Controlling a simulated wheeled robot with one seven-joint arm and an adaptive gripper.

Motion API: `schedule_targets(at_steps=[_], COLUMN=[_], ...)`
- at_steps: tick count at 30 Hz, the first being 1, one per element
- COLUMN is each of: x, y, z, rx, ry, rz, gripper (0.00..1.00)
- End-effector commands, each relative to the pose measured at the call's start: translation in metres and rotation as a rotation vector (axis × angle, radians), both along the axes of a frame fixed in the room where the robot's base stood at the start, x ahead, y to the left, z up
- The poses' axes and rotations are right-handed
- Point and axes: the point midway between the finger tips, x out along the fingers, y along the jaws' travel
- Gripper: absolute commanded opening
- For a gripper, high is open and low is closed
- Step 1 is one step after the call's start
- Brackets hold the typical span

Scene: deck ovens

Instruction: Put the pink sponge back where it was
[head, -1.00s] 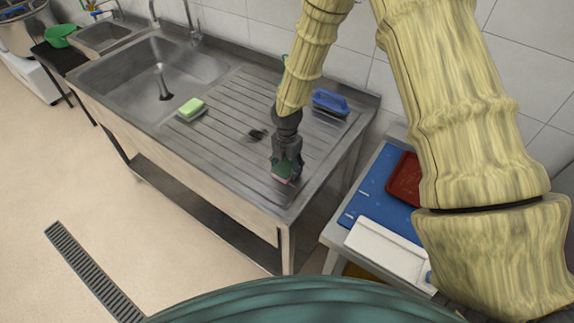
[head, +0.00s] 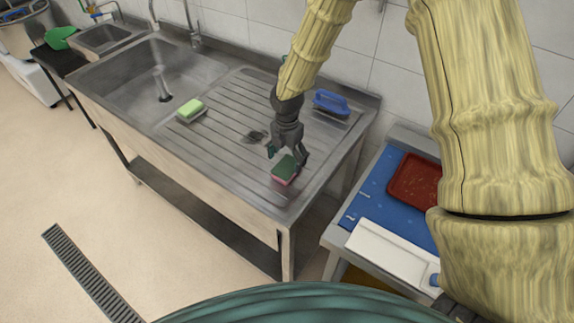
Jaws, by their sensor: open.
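The pink sponge (head: 284,171), with a dark green top and a pink lower side, lies near the front right corner of the ribbed steel drainboard (head: 225,140). Whether a holder lies under it is too small to tell. My gripper (head: 287,156) is open just above and behind the sponge, its fingers spread to either side. I cannot tell whether a finger still touches it.
A light green sponge (head: 190,107) sits on a dish by the sink basin (head: 150,75). A blue brush (head: 331,101) lies at the back right of the drainboard. A side table at right holds a red tray (head: 414,180) and a white board (head: 392,251).

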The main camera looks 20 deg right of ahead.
Motion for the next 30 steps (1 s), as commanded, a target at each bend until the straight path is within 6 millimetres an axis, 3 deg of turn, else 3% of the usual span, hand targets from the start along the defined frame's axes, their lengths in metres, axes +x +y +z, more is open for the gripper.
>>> schedule_targets(at_steps=[15,21,30], x=[0.0,0.0,0.0], y=[0.0,0.0,0.0], z=[0.06,0.072,0.074], rx=[0.001,0.001,0.001], ry=[-0.002,0.0,0.001], rz=[-0.001,-0.001,-0.001], gripper=[0.78,0.78,0.78])
